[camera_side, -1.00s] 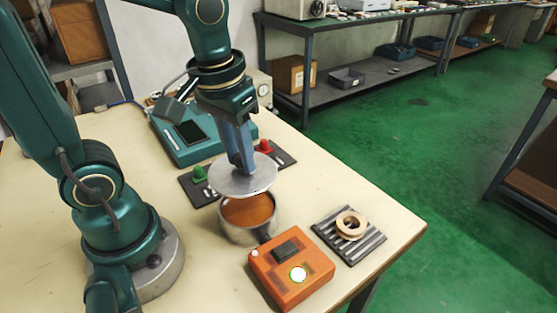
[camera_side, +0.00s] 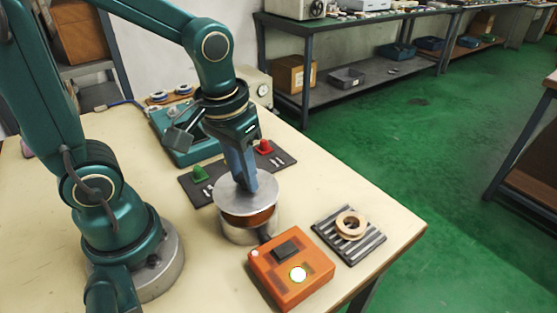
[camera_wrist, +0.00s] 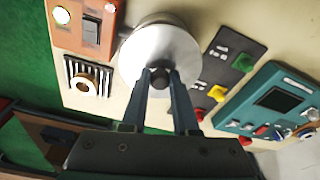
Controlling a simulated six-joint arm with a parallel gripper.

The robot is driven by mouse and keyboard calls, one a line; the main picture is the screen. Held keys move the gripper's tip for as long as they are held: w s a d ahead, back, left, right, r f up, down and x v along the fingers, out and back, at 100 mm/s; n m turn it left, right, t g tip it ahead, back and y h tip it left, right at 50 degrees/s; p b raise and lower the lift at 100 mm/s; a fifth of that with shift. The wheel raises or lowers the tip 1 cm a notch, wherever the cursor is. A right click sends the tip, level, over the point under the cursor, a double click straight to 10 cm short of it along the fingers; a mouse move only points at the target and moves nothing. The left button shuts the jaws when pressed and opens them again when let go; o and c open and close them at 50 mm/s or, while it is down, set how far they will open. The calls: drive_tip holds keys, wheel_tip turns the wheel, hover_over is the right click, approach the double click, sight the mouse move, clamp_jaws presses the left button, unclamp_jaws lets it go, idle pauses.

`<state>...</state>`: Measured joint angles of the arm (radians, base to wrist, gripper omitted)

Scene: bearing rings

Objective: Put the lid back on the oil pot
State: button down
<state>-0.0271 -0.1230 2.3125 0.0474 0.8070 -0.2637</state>
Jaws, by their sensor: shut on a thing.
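The lid (camera_side: 262,196) is a round silver disc. My gripper (camera_side: 243,186) is shut on its dark knob, which shows between the fingers in the wrist view (camera_wrist: 160,78). The oil pot (camera_side: 250,234) is a silver pot with orange-brown oil in it. The lid is held just above the pot's mouth, roughly over it and slightly tilted. A strip of the oil still shows below the lid's front edge. In the wrist view the lid (camera_wrist: 150,48) hides most of the pot.
An orange box (camera_side: 305,280) stands close in front of the pot. A ribbed dark tray (camera_side: 368,246) with pale rings (camera_side: 351,224) lies to the right. A dark mat (camera_side: 282,157) with a green and a red piece and a teal device (camera_side: 180,147) are behind. Bare table lies left of the pot.

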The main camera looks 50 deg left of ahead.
sight(245, 189)
drive_tip(key=shift+f, duration=0.2)
idle(0.5)
drive_tip(key=shift+f, duration=0.4)
drive_tip(key=shift+f, duration=1.15)
idle(1.0)
drive_tip(key=c, duration=0.6)
unclamp_jaws()
drive_tip(key=shift+r, duration=3.8)
